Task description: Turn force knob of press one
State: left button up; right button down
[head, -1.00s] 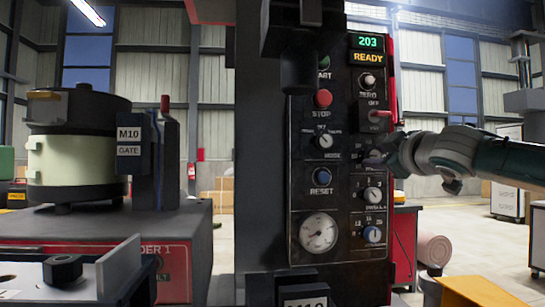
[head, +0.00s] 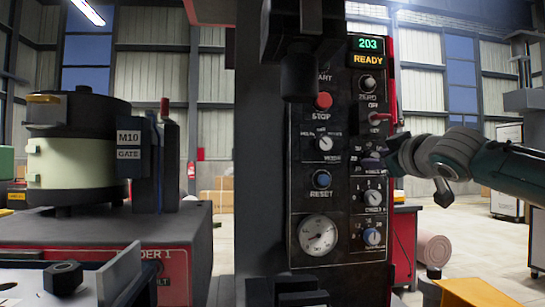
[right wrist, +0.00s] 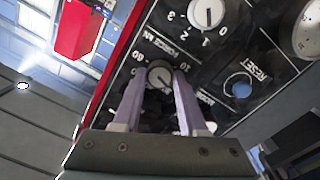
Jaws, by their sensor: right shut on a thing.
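The control panel of the press (head: 340,195) stands upright in the middle of the head view. The force knob (right wrist: 160,75), a small round knob with a light pointer and a numbered dial, sits on this panel, with "FORCE KN" printed beside it. My right gripper (right wrist: 161,78) comes in from the right and is shut on the force knob, one pale purple finger on each side. In the head view, my right gripper (head: 377,161) hides most of the knob. My left gripper does not show in either view.
Above the gripper are a switch (head: 380,118), a zero knob (head: 367,83) and a display (head: 368,50) reading 203 READY. Below it are a selector knob (head: 372,197) and another knob (head: 372,237). A red stop button (head: 323,100) and blue reset button (head: 322,179) are to the left.

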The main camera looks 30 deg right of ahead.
jog(key=m+p, duration=0.2)
jog(key=m, duration=0.3)
jog(key=shift+m, duration=0.3)
dwell(0.4)
jog(key=shift+c, duration=2.2)
grip_release()
jog(key=v, duration=1)
jog(key=shift+s+r, duration=0.1)
jog(key=shift+r, duration=0.1)
